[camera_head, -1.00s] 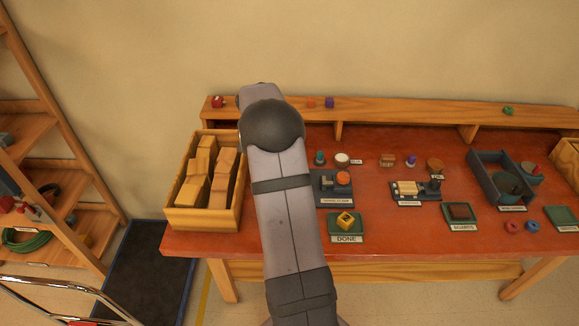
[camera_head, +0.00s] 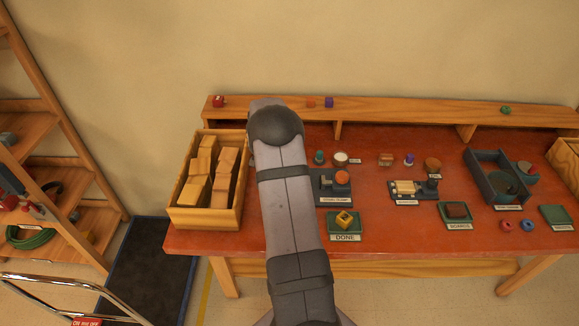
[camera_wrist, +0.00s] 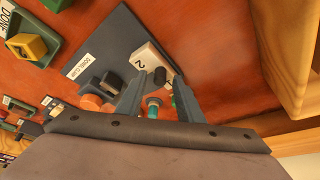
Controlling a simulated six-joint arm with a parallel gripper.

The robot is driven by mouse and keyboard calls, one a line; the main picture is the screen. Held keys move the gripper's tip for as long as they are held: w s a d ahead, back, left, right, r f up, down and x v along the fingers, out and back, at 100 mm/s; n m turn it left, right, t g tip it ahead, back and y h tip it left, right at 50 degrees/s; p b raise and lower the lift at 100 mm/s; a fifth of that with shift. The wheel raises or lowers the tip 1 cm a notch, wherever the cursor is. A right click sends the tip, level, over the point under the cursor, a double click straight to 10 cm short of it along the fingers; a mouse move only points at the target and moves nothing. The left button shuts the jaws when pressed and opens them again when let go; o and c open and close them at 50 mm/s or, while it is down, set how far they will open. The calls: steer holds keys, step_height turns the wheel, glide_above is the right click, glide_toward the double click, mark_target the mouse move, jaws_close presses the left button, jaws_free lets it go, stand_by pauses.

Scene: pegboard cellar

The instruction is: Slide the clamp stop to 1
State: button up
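The dowel clamp (camera_head: 328,184) is a dark plate with a label, an orange round part (camera_head: 342,177) and dark blocks, near the middle of the table. I cannot tell for sure which piece is the stop. My gripper (camera_wrist: 160,88) has its fingers apart, with the dark knob seen between or just beyond the tips; contact is unclear. In the head view my arm hides the gripper.
A green DONE tray (camera_head: 346,229) with a yellow block (camera_head: 344,219) lies in front of the clamp. A wooden box of blocks (camera_head: 234,221) stands to the left. A teal piece (camera_head: 319,157) and a round pale-topped piece (camera_head: 341,158) stand close behind the clamp.

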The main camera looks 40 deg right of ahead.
jaws_close()
steer(key=s+a+b, duration=0.3)
steer(key=b, duration=0.1)
steer(key=shift+s+a+f+b, duration=0.1)
steer(key=shift+a+f+b, duration=0.1)
steer(key=shift+b, duration=0.1)
steer(key=shift+s+a+r, duration=0.15)
steer(key=shift+s+a, duration=0.2)
steer(key=shift+s, duration=0.15)
steer(key=shift+o, duration=0.7)
jaws_free()
steer(key=shift+s+a+r, duration=0.1)
steer(key=shift+b, duration=0.3)
steer(key=b+v, duration=0.2)
steer(key=v, duration=0.5)
steer(key=shift+a+r, duration=0.1)
